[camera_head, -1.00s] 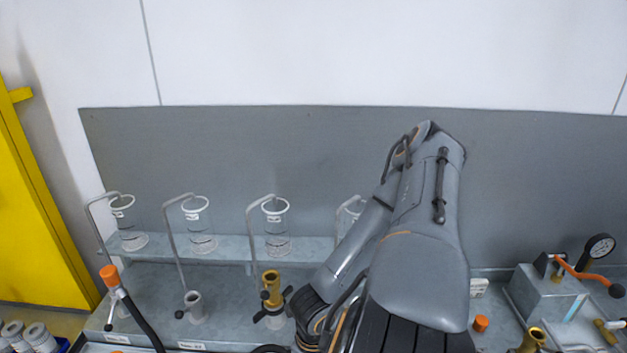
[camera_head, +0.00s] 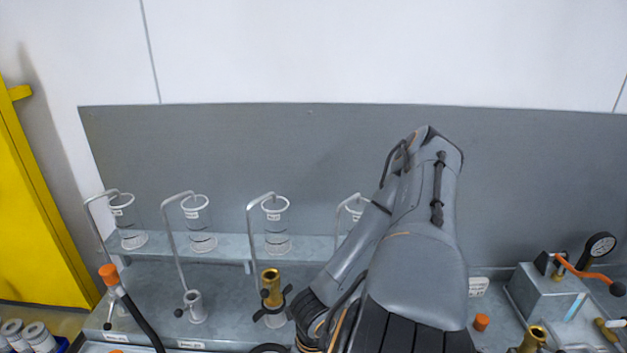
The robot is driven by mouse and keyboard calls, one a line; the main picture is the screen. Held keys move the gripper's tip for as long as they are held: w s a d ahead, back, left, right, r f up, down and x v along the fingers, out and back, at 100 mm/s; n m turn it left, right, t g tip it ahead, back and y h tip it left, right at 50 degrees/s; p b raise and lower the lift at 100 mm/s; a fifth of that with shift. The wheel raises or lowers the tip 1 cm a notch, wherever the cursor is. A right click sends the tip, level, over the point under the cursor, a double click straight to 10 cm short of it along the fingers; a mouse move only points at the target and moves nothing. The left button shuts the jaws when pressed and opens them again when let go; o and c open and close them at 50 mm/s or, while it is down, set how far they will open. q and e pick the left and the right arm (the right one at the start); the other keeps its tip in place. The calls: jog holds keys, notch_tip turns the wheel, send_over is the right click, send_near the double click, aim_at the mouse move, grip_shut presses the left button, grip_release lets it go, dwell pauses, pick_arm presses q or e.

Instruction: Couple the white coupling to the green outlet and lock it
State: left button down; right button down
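I cannot make out a white coupling or a green outlet in this view. A brass fitting with black wing handles (camera_head: 271,288) stands upright on the grey bench, just left of my folded grey arm. A grey metal stub with a small black knob (camera_head: 195,307) stands further left. A black hose with an orange end (camera_head: 109,274) stands at the far left. My arm covers the middle right of the bench and hides what is behind it. Its wrist reaches down to the bottom edge. Neither of my grippers shows.
Several glass beakers (camera_head: 276,230) stand on a raised shelf under bent metal tubes. At the right are a grey block with an orange lever (camera_head: 547,290), a pressure gauge (camera_head: 600,246), an orange cap (camera_head: 481,322) and another brass fitting (camera_head: 533,341). A yellow frame (camera_head: 35,220) stands at the left.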

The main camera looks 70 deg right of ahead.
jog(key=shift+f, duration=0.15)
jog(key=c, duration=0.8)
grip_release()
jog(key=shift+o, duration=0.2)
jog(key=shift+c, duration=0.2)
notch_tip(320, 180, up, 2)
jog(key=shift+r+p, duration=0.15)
jog(key=shift+p, duration=0.75)
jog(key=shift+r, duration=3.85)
